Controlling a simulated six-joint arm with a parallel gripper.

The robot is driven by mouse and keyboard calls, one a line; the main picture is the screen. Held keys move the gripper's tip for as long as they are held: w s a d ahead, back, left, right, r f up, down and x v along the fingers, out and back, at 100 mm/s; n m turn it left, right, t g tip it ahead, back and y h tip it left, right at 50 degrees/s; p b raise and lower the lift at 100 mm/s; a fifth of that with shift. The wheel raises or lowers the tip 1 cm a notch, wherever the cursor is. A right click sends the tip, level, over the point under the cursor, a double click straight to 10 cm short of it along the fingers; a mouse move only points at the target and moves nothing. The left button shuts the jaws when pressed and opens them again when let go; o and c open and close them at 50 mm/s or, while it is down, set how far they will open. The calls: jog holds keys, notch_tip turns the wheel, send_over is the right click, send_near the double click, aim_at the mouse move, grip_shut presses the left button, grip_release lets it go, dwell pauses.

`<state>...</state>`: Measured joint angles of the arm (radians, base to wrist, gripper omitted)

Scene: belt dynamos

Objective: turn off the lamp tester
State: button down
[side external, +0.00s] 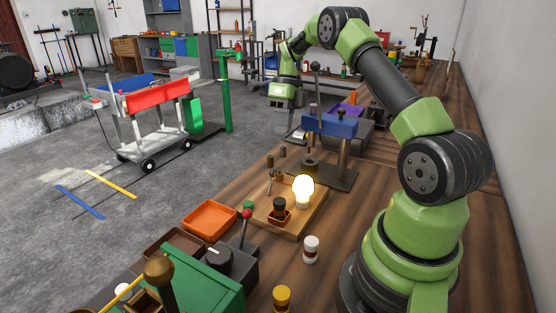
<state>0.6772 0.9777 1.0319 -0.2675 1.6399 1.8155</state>
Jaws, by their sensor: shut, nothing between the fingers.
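A small red tray-like part with a black top (280,207) sits at the board's front. Small upright metal parts (270,181) stand at its back left. I cannot tell which part is the switch. My gripper (298,134) is shut and empty, farther along the bench beyond the lamp tester and apart from it. It is small in view, partly hidden near the blue press.
An orange tray (209,219), a red-knobbed lever (246,226), a green box (200,285), a white bottle (310,249) and a yellow bottle (282,298) stand nearer the camera.

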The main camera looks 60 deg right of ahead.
aim_at(271, 183)
jog(key=x, duration=0.8)
jog(key=shift+a+f, duration=0.15)
jog(key=shift+f, duration=0.2)
jog(key=shift+a+r+h, duration=0.15)
jog(key=shift+a+h, duration=0.1)
jog(key=shift+h, duration=0.45)
jog(key=shift+a+r+h, duration=0.2)
jog(key=shift+a+h, duration=0.05)
jog(key=shift+h, duration=0.55)
